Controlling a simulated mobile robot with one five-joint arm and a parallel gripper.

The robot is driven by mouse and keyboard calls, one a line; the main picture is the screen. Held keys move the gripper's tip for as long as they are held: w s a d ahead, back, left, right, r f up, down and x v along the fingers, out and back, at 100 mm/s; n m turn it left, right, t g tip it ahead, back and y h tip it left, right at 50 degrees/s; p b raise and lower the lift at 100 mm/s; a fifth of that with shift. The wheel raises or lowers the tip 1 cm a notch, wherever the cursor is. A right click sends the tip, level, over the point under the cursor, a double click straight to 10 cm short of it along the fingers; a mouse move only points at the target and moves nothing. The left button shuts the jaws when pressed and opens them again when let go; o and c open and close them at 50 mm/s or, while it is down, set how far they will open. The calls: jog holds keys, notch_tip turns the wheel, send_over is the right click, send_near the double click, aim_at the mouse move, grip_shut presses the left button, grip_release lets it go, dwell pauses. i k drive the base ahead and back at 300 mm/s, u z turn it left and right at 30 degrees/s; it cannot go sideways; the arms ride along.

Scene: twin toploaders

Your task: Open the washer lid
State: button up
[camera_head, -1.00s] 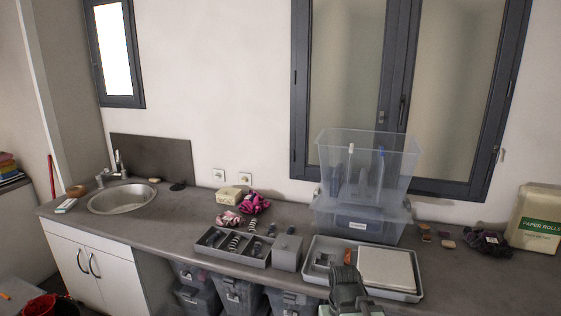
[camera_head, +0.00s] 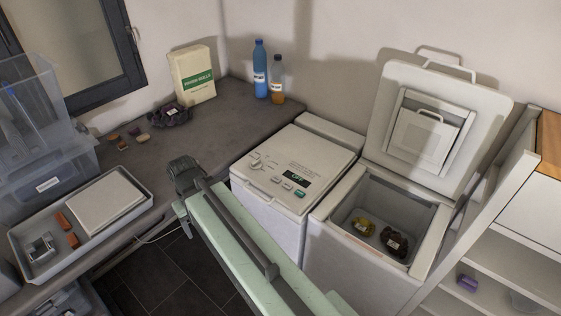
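Two white top-loading machines stand side by side past the counter's right end; I cannot read which is the washer. The left machine (camera_head: 300,165) has its lid shut, with a knob, buttons and a dark display on top and a handle bar along its front edge. The right machine's lid (camera_head: 437,125) stands raised, tilted back near the wall. Its open tub (camera_head: 375,212) holds a yellow item and a dark item. My arm reaches from the bottom to the left machine's left side. Its dark end, my gripper (camera_head: 184,172), is near the counter edge; its fingers are not clear.
White shelves (camera_head: 480,255) stand close on the right. Dark floor shows below my arm.

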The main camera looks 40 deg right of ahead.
aim_at(307, 161)
jog(key=z, duration=1.55)
jog(key=k, duration=1.45)
jog(key=u, duration=1.55)
jog(key=i, duration=1)
jog(key=z, duration=0.05)
